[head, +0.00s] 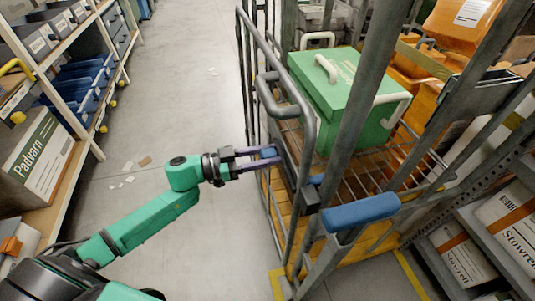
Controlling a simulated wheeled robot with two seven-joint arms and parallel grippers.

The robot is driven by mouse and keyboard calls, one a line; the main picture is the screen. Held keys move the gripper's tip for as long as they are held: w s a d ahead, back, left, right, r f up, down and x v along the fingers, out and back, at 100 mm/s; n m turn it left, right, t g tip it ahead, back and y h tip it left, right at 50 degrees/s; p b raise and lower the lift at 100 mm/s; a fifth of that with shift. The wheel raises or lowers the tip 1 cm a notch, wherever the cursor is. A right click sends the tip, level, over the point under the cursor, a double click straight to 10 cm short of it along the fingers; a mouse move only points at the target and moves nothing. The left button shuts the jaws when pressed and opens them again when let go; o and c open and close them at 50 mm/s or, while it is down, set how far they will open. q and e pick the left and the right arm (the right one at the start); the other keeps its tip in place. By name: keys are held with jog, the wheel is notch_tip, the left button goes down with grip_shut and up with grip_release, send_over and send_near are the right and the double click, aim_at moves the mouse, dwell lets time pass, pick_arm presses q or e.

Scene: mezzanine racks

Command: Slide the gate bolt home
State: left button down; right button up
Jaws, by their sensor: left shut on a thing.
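My left gripper (258,160) reaches in from the left and is shut on a small blue grip (268,152) at the side of the grey gate (309,145) of a wheeled cage. The blue grip seems to belong to the gate bolt, a dark bar (286,163) running down the gate's edge. A dark block (310,197) sits at the bar's lower end, with a small blue piece (316,180) just above it. How far the bolt sits in its seat cannot be told. My right gripper is not in view.
A large blue handle (362,211) sticks out in front of the cage. Inside stands a green box (340,85) on a wire floor, with orange crates (430,110) to the right. Shelves of bins (75,85) line the left. The grey floor (190,80) between is mostly clear, with paper scraps.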

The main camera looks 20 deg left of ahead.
pick_arm(q)
jog(key=shift+s+d+r+p, duration=0.1)
jog(key=shift+s+d+p, duration=0.05)
jog(key=shift+p, duration=0.15)
jog(key=s+p, duration=0.1)
jog(key=s+d, duration=0.1)
jog(key=s+d+p, duration=0.1)
jog(key=shift+s+f+p, duration=0.15)
jog(key=shift+f+p, duration=0.1)
jog(key=shift+p, duration=0.05)
jog(key=c, duration=0.8)
grip_release()
jog(key=shift+d, duration=0.1)
jog(key=o, duration=0.4)
jog(key=shift+s, duration=0.1)
jog(key=shift+c, duration=0.2)
jog(key=shift+s+r, duration=0.1)
jog(key=shift+r, duration=0.05)
